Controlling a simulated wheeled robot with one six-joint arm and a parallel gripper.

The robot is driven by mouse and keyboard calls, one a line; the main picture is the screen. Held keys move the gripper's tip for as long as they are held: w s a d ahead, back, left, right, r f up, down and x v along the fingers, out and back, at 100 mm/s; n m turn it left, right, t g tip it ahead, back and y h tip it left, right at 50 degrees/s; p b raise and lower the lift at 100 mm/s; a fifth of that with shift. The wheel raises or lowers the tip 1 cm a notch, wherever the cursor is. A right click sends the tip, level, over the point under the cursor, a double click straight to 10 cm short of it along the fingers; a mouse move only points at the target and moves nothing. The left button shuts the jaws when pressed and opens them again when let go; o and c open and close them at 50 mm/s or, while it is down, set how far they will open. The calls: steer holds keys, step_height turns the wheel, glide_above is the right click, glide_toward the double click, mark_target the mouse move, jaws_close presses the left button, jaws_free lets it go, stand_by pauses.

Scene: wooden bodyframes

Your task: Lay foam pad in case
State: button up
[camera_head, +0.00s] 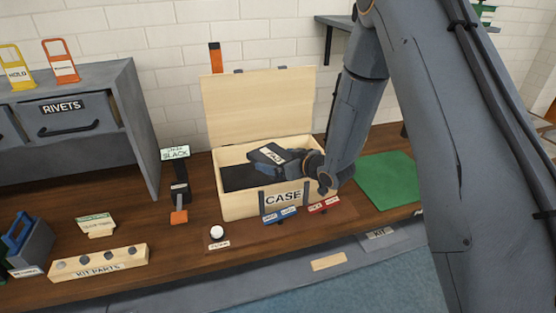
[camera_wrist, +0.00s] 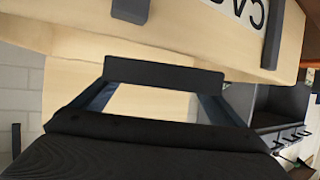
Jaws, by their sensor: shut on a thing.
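A dark block with a white label, which looks like the foam pad (camera_head: 269,156), is tilted over the open case. My gripper (camera_head: 297,160) reaches in from the right and is shut on it. In the wrist view a black bar (camera_wrist: 163,74) spans the front between two slanted struts. I cannot tell whether it is the pad or part of my gripper. The pale wooden case (camera_head: 238,207) stands with its lid (camera_head: 258,108) up at the back. A dark area covers its inside left, and the rest is hidden behind my gripper.
Red and blue labelled tags stand before the case, beside a white round button (camera_head: 216,232). An orange-ended SLACK stand (camera_head: 179,195) is left of the case. A green mat (camera_head: 388,180) lies right. The KIT PARTS block (camera_head: 100,263) is front left, the rivets cabinet (camera_head: 110,90) behind.

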steer(key=shift+f, duration=0.25)
steer(key=o, duration=0.7)
steer(key=shift+s+d+r, duration=0.1)
steer(key=shift+d+r, duration=0.05)
steer(key=shift+r, duration=0.3)
steer(key=s+d+r+m+g+h+b, duration=0.15)
steer(key=s+d+h, duration=0.25)
steer(key=s+d, duration=0.45)
steer(key=s+d+r+m+g+h+b, duration=0.1)
steer(key=s+d+r+m+g+h, duration=0.2)
steer(key=s+d, duration=0.5)
steer(key=s+m+g, duration=0.1)
steer(key=s, duration=0.3)
steer(key=s+d+m+g+h, duration=0.1)
steer(key=s, duration=0.4)
steer(key=s+m+g, duration=0.1)
steer(key=s+g, duration=0.1)
steer(key=s, duration=0.2)
steer(key=shift+s+d+r, duration=0.25)
steer(key=shift+d+r, duration=0.1)
